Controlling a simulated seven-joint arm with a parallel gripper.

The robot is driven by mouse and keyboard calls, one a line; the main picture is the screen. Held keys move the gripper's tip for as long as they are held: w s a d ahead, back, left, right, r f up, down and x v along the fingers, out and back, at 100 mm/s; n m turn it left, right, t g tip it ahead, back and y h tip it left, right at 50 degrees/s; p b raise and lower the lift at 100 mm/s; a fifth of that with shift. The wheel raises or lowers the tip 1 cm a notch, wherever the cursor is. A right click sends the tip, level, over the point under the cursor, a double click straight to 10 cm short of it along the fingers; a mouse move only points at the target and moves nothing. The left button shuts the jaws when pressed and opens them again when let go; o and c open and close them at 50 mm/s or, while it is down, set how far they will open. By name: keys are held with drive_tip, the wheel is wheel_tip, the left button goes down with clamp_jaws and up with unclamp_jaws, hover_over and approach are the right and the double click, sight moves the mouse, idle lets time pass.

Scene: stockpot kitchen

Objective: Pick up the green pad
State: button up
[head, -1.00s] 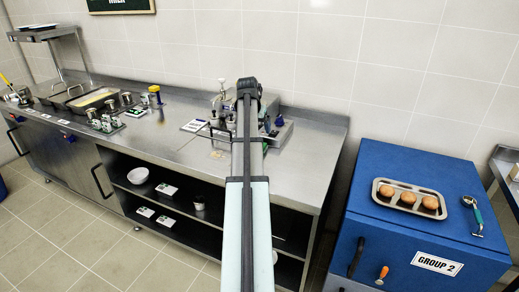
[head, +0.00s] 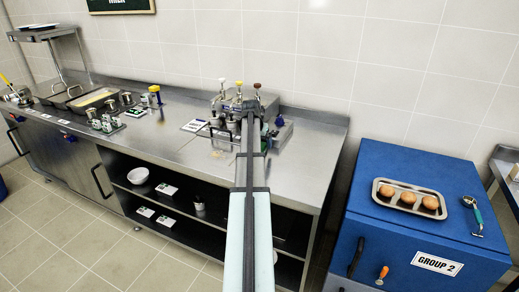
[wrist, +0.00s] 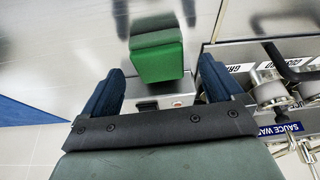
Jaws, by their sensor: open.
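The green pad (wrist: 158,57) is a block with a bright green face and a darker upper part. In the wrist view it stands on the steel counter, ahead of my gripper (wrist: 161,68). My gripper is open, with one dark blue finger on each side of the pad in the picture and gaps between. I cannot tell how deep the pad sits between the fingers. In the head view my arm hides most of the gripper and the pad cannot be made out clearly.
A sauce warmer (head: 262,97) with several pumps stands close by; its metal pots (wrist: 270,92) and labels are right of the gripper in the wrist view. A small grey box (wrist: 180,99) shows between the fingers. The blue cabinet (head: 440,222) carries a muffin tray (head: 383,184).

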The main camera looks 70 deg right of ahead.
drive_tip(key=shift+d+f, duration=0.25)
drive_tip(key=shift+f, duration=0.4)
drive_tip(key=c, duration=1.1)
drive_tip(key=shift+r, duration=5.05)
